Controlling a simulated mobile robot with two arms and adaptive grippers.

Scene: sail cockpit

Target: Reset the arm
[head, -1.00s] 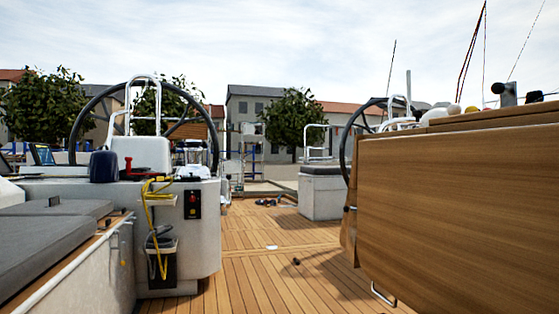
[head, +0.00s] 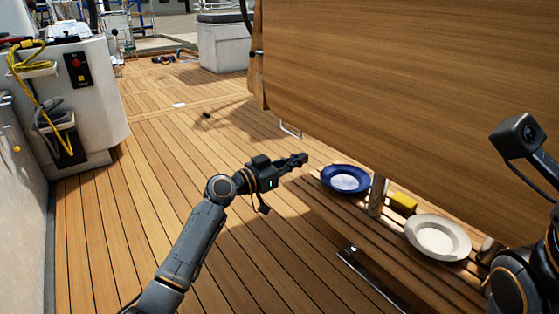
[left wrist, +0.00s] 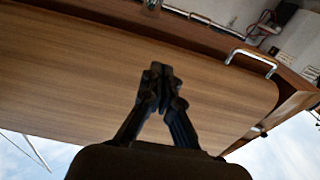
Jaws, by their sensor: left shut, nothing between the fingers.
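My left arm comes in from the bottom left of the head view. Its left gripper (head: 301,160) is shut and empty above the deck, just left of the blue bowl. In the left wrist view the two fingers (left wrist: 157,78) meet at their tips, with a wooden panel behind them. Part of my right arm (head: 515,285) and its wrist camera (head: 520,134) show at the right edge of the head view. The right gripper's fingers are out of the picture.
A blue bowl (head: 345,179), a yellow block (head: 403,202) and a cream bowl (head: 438,237) sit on a slatted wooden bench (head: 350,218). A large wooden panel (head: 400,85) overhangs it. The deck (head: 150,230) at left is clear, bounded by a white console (head: 95,105).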

